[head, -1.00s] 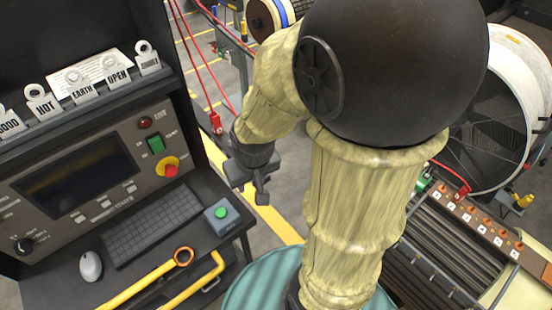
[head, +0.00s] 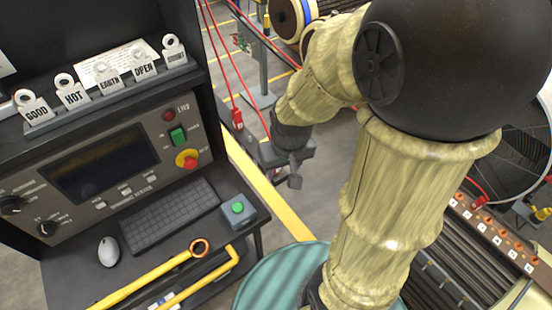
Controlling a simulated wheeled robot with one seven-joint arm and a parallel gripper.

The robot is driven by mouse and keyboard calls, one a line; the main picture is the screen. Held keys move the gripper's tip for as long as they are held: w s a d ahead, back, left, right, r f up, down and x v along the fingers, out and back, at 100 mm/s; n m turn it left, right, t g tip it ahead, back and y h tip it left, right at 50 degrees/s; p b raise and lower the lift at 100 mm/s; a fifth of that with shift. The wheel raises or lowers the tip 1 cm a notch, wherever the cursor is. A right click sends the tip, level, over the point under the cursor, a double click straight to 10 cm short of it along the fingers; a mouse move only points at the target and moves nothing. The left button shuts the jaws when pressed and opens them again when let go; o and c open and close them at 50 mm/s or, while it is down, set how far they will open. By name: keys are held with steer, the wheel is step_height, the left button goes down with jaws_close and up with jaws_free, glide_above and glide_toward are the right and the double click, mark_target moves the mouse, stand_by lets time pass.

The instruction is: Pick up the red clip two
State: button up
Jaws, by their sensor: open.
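A red clip (head: 237,118) hangs on a red cable just right of the console. Another red clip (head: 480,201) sits at the end of a red lead by the terminal strip at the right. I cannot tell which of them is clip two. My gripper (head: 295,183) points downward over the floor, right of the console, and is apart from both clips. It is small and dark in the head view, and its jaws are open with nothing seen between them.
The console desk (head: 222,246) at the left carries a keyboard (head: 170,215), a mouse (head: 108,251), a green-button box (head: 238,209) and yellow hooked rods (head: 150,282). A row of label tags (head: 108,80) stands above. A terminal strip (head: 497,236) lies right. Grey floor shows between.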

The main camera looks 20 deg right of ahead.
steer(key=w+r+n+g+p, duration=0.2)
steer(key=w+r+n+p, duration=0.1)
steer(key=w+r+p, duration=0.3)
step_height(320, 180, up, 5)
steer(key=shift+a+f+p, duration=0.1)
steer(key=shift+a+p, duration=0.2)
steer(key=shift+p, duration=0.85)
step_height(320, 180, down, 12)
steer(key=shift+f+p, duration=0.15)
steer(key=shift+p, duration=0.85)
steer(key=shift+w+d+f+p, duration=0.2)
steer(key=shift+f+p, duration=0.3)
steer(key=shift+f, duration=0.25)
steer(key=shift+w+d+f+p, duration=0.1)
steer(key=shift+d+f+p, duration=0.1)
steer(key=shift+f+p, duration=0.4)
steer(key=shift+f, duration=1.25)
